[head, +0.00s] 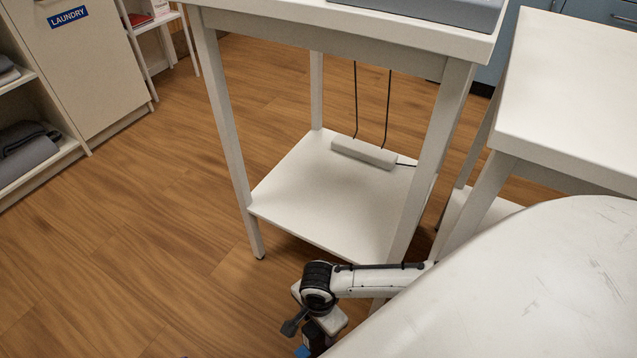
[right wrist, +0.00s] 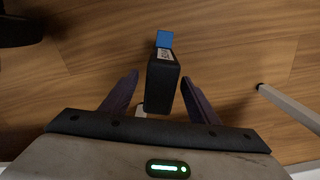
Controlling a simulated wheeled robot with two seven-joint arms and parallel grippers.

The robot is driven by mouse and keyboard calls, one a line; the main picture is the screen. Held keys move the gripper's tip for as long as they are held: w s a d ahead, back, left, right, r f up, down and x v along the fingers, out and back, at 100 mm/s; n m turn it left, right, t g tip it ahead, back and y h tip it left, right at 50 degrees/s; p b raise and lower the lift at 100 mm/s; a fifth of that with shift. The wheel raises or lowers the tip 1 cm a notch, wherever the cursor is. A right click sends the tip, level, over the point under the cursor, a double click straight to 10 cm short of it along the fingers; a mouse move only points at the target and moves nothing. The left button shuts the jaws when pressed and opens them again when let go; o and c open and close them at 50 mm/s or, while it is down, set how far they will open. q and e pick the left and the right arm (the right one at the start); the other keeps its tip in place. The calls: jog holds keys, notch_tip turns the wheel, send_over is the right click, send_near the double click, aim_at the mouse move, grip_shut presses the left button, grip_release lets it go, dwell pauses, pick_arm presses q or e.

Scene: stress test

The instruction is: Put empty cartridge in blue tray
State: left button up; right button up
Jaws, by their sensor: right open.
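A black cartridge with a blue end and a pale label (right wrist: 162,82) is in the right wrist view, between the two fingers of my right gripper (right wrist: 159,78). The fingers stand apart, with visible gaps on both sides of the cartridge. What it rests on is hard to tell; wood floor shows behind it. In the head view my right gripper (head: 304,335) is low at the bottom edge, with a dark and blue piece of the cartridge (head: 303,351) beside it. No tray is clearly identifiable. My left gripper is out of view.
A white table (head: 335,33) bears a grey-blue object (head: 430,8), cut off by the top edge. Its lower shelf (head: 310,205) holds a power strip (head: 364,152) with cables. Another white table (head: 575,100) stands at right. Open wood floor (head: 140,230) lies left.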

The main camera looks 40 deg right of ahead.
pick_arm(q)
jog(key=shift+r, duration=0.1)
pick_arm(e)
grip_shut()
jog(key=shift+r, duration=0.1)
dwell(0.3)
